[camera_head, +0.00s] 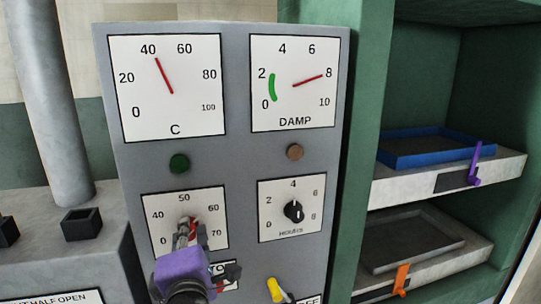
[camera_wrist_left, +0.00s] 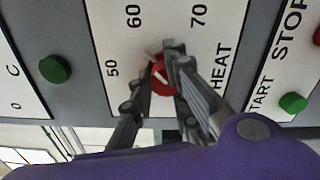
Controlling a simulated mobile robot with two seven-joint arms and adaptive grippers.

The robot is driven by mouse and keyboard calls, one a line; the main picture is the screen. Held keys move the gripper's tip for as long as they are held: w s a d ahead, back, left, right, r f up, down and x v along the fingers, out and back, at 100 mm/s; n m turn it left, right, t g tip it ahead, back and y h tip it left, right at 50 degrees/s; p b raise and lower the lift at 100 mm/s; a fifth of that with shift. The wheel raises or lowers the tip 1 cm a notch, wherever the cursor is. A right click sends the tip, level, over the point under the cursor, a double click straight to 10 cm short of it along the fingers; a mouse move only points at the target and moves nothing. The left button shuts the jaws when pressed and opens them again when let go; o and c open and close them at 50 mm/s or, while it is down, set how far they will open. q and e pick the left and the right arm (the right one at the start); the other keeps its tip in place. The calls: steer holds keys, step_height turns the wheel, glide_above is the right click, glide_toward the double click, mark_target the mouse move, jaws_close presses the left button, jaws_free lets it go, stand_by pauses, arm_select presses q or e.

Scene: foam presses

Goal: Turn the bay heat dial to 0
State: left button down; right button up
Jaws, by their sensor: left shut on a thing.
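The heat dial is a red knob (camera_wrist_left: 161,77) on a white plate (camera_head: 213,199) marked 0, 40, 50, 60 and 70. The wrist view shows the word HEAT on this plate. My left gripper (camera_head: 189,230), with a purple body, reaches the dial from below. Its dark fingers (camera_wrist_left: 157,72) are shut on the red knob, one on each side. The fingers cover much of the knob, so I cannot tell exactly which number it points to. My right gripper is not in view.
Above are a C gauge (camera_head: 167,90) near 45 and a DAMP gauge (camera_head: 293,100) near 8. A black HOURS dial (camera_head: 293,211) and a yellow switch (camera_head: 277,290) stand to the right. Shelves hold a blue tray (camera_head: 436,150) and a grey tray (camera_head: 412,242).

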arm_select(q)
step_height(320, 180, down, 2)
steer(key=n+b, duration=0.1)
steer(key=n, duration=0.2)
steer(key=shift+n, duration=0.3)
steer(key=n+b, duration=0.1)
steer(key=n, duration=0.4)
steer(key=shift+r, duration=0.15)
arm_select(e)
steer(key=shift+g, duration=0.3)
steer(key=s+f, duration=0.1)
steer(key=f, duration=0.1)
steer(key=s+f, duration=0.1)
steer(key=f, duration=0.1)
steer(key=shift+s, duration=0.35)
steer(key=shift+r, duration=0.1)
arm_select(q)
steer(key=c, duration=2)
jaws_free()
steer(key=o, duration=0.4)
steer(key=shift+d+r, duration=0.2)
steer(key=shift+d, duration=0.05)
steer(key=shift+o, duration=0.2)
steer(key=shift+w+r, duration=0.1)
steer(key=shift+r, duration=0.05)
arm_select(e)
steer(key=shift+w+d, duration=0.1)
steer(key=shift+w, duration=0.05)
